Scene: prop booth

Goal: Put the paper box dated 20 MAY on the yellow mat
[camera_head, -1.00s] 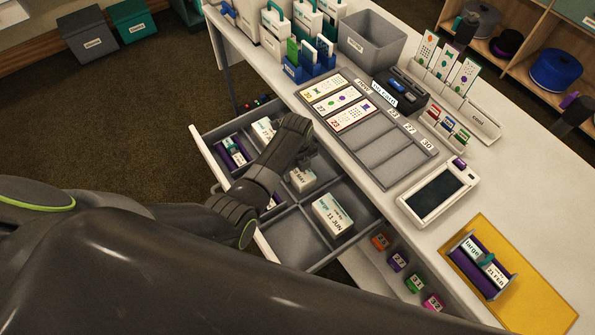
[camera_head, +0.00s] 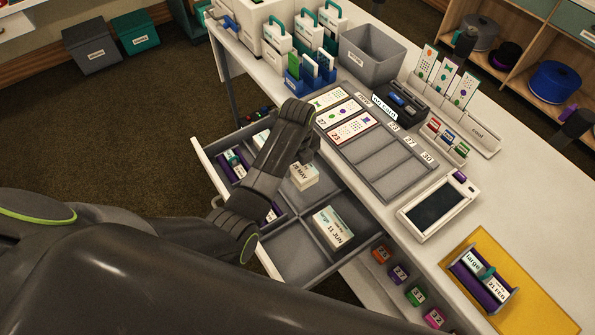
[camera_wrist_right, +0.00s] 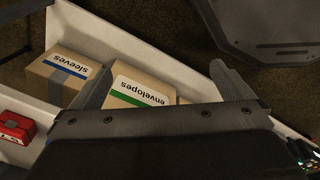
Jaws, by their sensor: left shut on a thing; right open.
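The paper box dated 20 MAY (camera_head: 304,178) is white with a tan side and shows just beside my left gripper (camera_head: 300,160), over the open drawer (camera_head: 268,262). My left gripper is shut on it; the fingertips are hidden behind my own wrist. The yellow mat (camera_head: 548,318) lies on the counter at the lower right. A purple holder with a box marked large, 21 FEB (camera_head: 484,276) stands on it. My right gripper (camera_wrist_right: 162,85) is open in the right wrist view, above a box labelled envelopes (camera_wrist_right: 138,92).
Another box, 11 JUN (camera_head: 333,228), lies in the drawer's near compartment. On the counter between drawer and mat are a grey sectioned tray (camera_head: 390,180) and a white tablet device (camera_head: 437,205). A grey bin (camera_head: 372,55) stands behind. A sleeves box (camera_wrist_right: 65,72) is beside envelopes.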

